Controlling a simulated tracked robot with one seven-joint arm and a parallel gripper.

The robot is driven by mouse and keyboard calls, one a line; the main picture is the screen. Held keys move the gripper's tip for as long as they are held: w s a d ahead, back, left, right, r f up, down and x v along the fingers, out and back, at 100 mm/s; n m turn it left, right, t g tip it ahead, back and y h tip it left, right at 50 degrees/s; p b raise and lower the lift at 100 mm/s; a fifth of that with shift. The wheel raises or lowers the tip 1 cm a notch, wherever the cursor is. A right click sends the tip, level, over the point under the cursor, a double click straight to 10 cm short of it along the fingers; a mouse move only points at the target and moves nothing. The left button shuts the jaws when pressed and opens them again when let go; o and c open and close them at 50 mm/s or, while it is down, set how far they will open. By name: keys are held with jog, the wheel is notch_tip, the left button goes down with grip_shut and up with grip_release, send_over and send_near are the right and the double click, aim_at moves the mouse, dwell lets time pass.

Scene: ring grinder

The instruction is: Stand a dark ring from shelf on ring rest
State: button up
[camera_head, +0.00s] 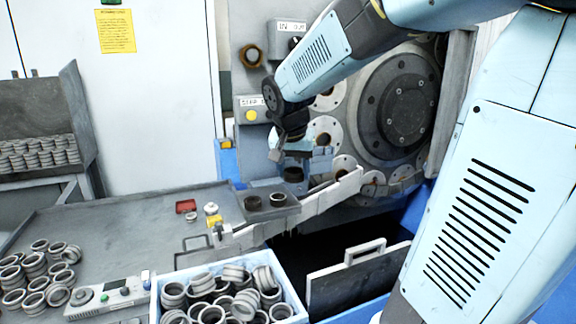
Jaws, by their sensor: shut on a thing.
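My gripper (293,163) is in front of the grinder, left of its large round wheel head. It points down and is shut on a dark ring (293,174), which shows small below the fingers. The ring is above and behind a small grey block (268,212), apart from it as far as I can see. A dark ring (252,202) and a lighter ring (277,199) stand on that block, which may be the ring rest. A shelf (38,108) at the far left holds rows of grey rings (40,152).
A light blue crate (294,297) of rings stands in front, beside a control box (110,298). Loose rings (40,272) lie at the grey table's left (120,235). A pale rail (330,193) runs to the grinder (400,100). A handled panel (355,270) stands right of the crate.

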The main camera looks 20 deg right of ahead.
jog(key=s, duration=0.8)
jog(key=shift+s, duration=0.15)
